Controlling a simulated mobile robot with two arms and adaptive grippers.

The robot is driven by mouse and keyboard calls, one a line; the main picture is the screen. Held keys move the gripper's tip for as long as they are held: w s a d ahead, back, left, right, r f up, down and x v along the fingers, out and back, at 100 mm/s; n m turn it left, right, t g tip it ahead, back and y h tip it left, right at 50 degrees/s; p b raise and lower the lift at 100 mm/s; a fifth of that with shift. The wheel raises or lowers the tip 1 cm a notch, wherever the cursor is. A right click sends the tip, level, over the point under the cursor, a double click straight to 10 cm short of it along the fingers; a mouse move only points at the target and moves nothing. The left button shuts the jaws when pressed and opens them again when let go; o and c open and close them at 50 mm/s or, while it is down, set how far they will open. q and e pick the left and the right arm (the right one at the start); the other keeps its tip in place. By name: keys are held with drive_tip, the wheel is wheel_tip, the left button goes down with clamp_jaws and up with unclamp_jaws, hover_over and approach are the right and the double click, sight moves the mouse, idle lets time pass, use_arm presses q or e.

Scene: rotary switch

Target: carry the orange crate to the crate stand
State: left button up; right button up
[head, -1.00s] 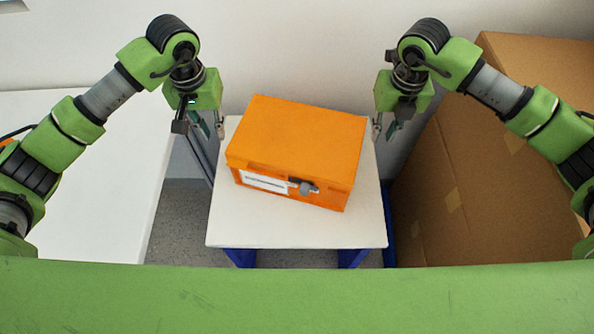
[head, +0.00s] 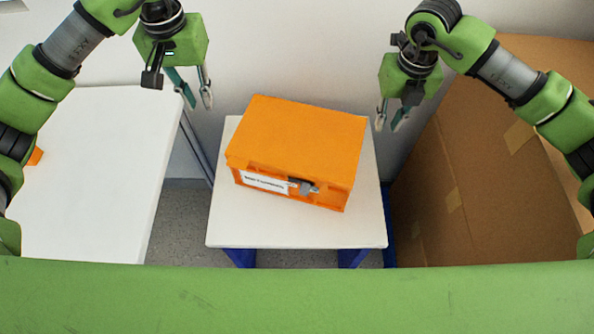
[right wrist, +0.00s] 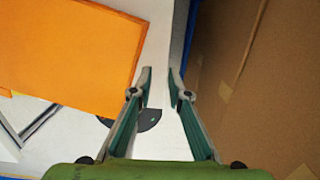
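The orange crate (head: 295,140) sits on a small white-topped stand with blue legs (head: 290,232), turned slightly, with a white label and grey latch on its front. My left gripper (head: 198,100) is open and empty, above and left of the crate, apart from it. My right gripper (head: 390,122) is open and empty, just right of the crate's far right corner. In the right wrist view, the right gripper's fingertips (right wrist: 161,75) are apart with nothing between them, and the crate (right wrist: 70,50) lies to their left, not touched.
A white table (head: 90,180) stands to the left, with a gap of grey floor between it and the stand. Large brown cardboard boxes (head: 470,170) stand close on the right. A pale wall is behind.

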wheel_tip(320, 180, up, 8)
drive_tip(key=shift+s, duration=0.3)
drive_tip(key=shift+f, duration=0.1)
idle(0.3)
